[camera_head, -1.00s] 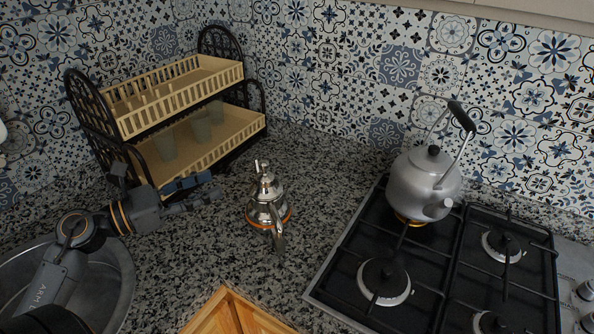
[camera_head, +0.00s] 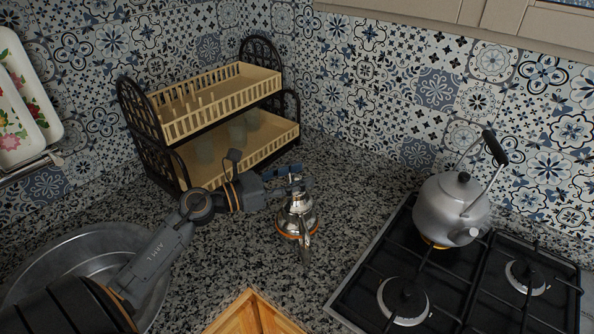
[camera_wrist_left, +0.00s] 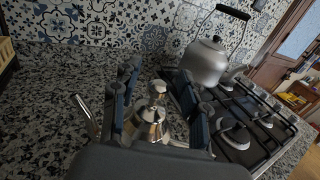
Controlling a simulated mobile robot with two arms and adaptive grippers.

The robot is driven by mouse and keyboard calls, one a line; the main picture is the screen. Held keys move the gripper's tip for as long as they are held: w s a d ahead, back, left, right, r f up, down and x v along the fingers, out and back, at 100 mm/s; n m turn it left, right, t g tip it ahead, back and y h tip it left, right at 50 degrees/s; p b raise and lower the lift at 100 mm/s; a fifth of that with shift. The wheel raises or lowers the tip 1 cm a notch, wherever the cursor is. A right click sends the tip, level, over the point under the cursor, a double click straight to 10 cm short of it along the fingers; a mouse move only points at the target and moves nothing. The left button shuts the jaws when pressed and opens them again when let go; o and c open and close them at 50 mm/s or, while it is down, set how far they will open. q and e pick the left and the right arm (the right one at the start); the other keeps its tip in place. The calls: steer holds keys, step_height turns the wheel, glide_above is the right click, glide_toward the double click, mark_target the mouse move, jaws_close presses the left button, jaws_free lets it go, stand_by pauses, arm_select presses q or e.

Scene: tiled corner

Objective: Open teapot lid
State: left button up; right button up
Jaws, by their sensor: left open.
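The small shiny silver teapot (camera_head: 297,222) stands upright on the speckled counter, with an orange band near its base. Its lid is on, and the lid knob shows in the left wrist view (camera_wrist_left: 157,87). My left gripper (camera_head: 294,181) is open at the top of the teapot. In the left wrist view, its two fingers (camera_wrist_left: 155,92) stand on either side of the lid as seen, and nothing is gripped. My right gripper is not in view.
A grey kettle (camera_head: 449,209) with a black handle stands on the gas hob (camera_head: 372,272) to the right. A two-tier dish rack (camera_head: 222,150) with cups stands behind the gripper. A round metal sink (camera_head: 72,262) lies under my left arm. Counter in front of the teapot is clear.

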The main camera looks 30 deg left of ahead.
arm_select(q)
steer(key=shift+w, duration=0.1)
steer(key=shift+c, duration=0.5)
jaws_close()
steer(key=shift+d, duration=0.1)
